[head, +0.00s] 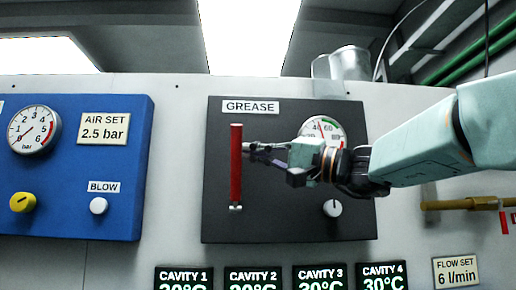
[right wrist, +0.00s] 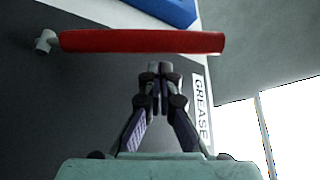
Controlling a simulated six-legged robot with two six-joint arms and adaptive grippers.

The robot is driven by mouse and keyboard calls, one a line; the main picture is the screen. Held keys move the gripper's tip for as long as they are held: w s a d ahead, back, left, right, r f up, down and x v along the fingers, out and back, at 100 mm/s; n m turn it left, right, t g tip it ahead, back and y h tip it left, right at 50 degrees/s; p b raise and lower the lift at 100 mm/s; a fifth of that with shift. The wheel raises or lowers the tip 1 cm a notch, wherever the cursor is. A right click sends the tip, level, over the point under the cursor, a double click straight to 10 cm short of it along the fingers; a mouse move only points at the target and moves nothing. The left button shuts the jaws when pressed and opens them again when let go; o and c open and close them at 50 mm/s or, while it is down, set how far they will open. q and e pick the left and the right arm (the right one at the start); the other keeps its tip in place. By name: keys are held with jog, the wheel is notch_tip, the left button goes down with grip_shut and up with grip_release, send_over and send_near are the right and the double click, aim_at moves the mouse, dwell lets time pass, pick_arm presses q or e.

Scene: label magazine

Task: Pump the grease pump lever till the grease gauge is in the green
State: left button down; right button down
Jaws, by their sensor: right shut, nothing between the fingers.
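The red grease pump lever (head: 236,165) stands upright on the dark GREASE panel (head: 280,222), its white pivot at the lower end. It lies across the top of the right wrist view (right wrist: 140,41). My right gripper (head: 250,148) is shut and empty just right of the lever's upper half. In the right wrist view its closed fingertips (right wrist: 160,68) point at the lever, with a small gap between. My left gripper is not in view.
A white knob (head: 332,208) is below the gauge. A blue panel (head: 75,215) on the left carries an air gauge (head: 34,130), a yellow knob (head: 23,202) and a BLOW button (head: 98,205). Cavity displays (head: 183,277) line the bottom. Space left of the lever is clear.

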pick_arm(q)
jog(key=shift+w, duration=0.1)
pick_arm(e)
jog(key=shift+s+a+f, duration=0.2)
jog(key=shift+s+f, duration=0.1)
jog(key=shift+f, duration=0.05)
jog(key=shift+s, duration=0.15)
